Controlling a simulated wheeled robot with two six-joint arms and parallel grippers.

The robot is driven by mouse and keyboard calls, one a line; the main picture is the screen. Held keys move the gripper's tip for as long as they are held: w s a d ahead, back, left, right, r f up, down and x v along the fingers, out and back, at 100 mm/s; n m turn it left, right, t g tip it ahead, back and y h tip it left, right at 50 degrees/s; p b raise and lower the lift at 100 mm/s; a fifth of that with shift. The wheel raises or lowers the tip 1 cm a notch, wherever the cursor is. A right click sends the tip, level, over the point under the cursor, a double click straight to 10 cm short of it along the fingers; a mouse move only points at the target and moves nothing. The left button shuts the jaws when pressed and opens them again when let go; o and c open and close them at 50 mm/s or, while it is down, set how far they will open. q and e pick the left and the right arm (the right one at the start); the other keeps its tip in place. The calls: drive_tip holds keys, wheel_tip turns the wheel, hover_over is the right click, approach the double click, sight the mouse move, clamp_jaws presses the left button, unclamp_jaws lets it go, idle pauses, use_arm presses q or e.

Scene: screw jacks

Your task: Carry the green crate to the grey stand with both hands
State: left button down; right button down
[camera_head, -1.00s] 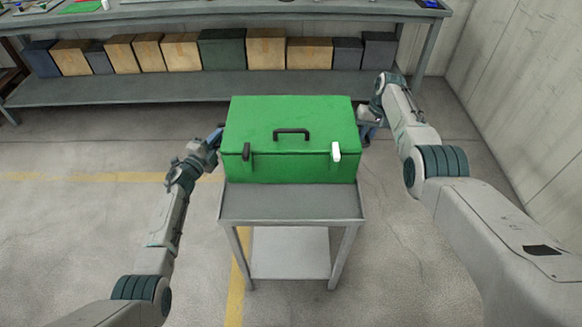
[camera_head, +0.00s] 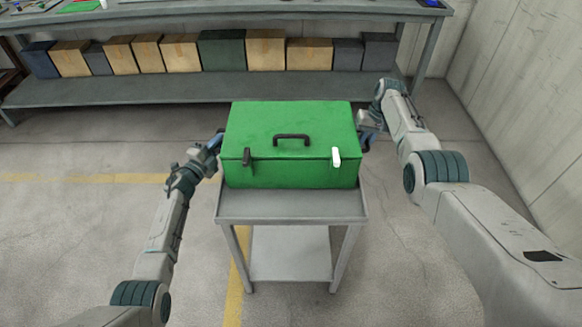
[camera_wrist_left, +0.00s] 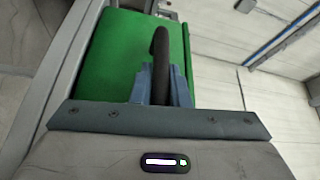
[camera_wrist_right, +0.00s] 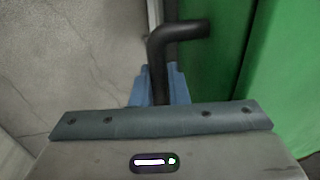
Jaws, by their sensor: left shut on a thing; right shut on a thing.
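The green crate (camera_head: 290,145) is level over the grey stand (camera_head: 290,205), lid shut. Its lower front edge meets the stand top in the picture; whether it rests there or hangs just above, I cannot tell. A bare strip of the stand top shows in front of it. My left gripper (camera_head: 217,143) is at the crate's left side, and in the left wrist view its fingers (camera_wrist_left: 162,85) are shut on a dark side handle (camera_wrist_left: 160,55). My right gripper (camera_head: 364,138) is at the right side, and in the right wrist view its fingers (camera_wrist_right: 160,85) are shut on the other dark handle (camera_wrist_right: 178,30).
A grey workbench (camera_head: 200,90) with a row of boxes on its lower shelf stands behind the stand. A pale wall (camera_head: 520,110) rises at the right. The floor (camera_head: 90,230) around the stand is clear, with yellow lines painted on it.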

use_arm(q)
drive_tip(key=shift+f, duration=0.25)
use_arm(e)
drive_tip(key=shift+w+f, duration=0.1)
drive_tip(key=shift+f, duration=0.1)
use_arm(q)
drive_tip(key=c, duration=1.4)
unclamp_jaws()
use_arm(e)
drive_tip(key=c, duration=1.4)
unclamp_jaws()
use_arm(q)
drive_tip(key=shift+s+r, duration=0.15)
use_arm(e)
drive_tip(key=shift+s+r, duration=0.1)
drive_tip(key=shift+s, duration=0.15)
